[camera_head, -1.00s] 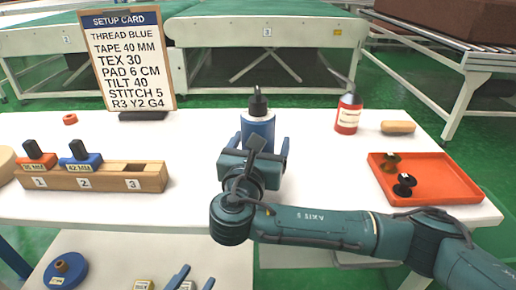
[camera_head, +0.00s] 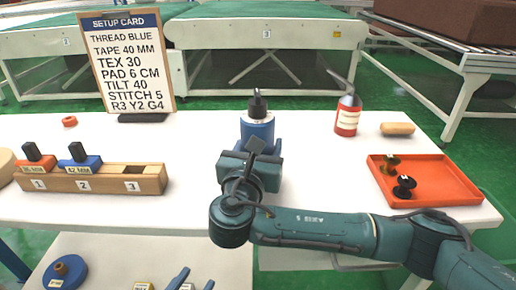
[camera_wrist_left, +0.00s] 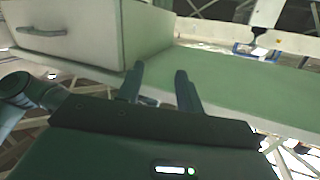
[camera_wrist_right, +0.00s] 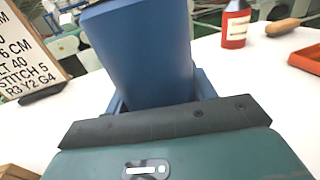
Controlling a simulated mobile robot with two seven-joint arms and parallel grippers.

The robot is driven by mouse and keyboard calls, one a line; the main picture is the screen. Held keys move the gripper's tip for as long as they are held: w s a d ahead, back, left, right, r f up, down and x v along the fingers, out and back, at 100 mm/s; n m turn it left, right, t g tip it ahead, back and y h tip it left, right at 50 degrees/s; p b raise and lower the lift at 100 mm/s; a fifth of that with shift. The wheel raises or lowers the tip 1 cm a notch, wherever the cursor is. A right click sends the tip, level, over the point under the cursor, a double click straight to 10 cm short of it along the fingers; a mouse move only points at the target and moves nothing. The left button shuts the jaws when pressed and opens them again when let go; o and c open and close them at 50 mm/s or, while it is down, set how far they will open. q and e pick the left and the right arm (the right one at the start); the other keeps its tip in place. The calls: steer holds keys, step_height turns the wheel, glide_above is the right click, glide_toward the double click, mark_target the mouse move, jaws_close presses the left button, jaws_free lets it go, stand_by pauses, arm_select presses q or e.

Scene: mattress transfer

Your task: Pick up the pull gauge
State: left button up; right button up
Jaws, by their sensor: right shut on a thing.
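A blue bottle-like body (camera_head: 257,130) with a black top and pale label stands upright at the middle of the white table. I cannot tell for certain that it is the pull gauge. My right gripper (camera_head: 257,150) is around its lower part, shut on it; the jaws partly hide it. In the right wrist view the blue body (camera_wrist_right: 140,55) fills the space between the fingers. My left gripper (camera_head: 193,280) is low at the front, by the lower shelf. In the left wrist view its two fingers (camera_wrist_left: 160,82) are apart, with nothing between them.
A wooden block (camera_head: 95,180) with numbered slots holds an orange and a blue piece at left; slot 3 is empty. The setup card (camera_head: 125,60) stands behind.

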mark_target(260, 121)
steer(key=shift+r, duration=0.2)
steer(key=shift+r, duration=0.35)
arm_select(q)
steer(key=g+p, duration=0.1)
steer(key=s+n+g+y+p, duration=0.1)
steer(key=p, duration=0.1)
steer(key=shift+a, duration=0.3)
arm_select(e)
step_height(260, 121, up, 9)
steer(key=shift+r, duration=0.1)
arm_select(q)
steer(key=shift+f, duration=0.15)
steer(key=shift+f, duration=0.2)
arm_select(e)
steer(key=shift+f, duration=0.75)
arm_select(q)
steer(key=shift+f+b, duration=0.1)
steer(key=shift+b, duration=0.25)
arm_select(e)
steer(key=shift+f, duration=0.35)
arm_select(q)
steer(key=shift+f+b, duration=0.35)
arm_select(e)
steer(key=shift+f, duration=1.1)
arm_select(q)
steer(key=shift+f, duration=0.1)
arm_select(e)
steer(key=shift+f, duration=0.35)
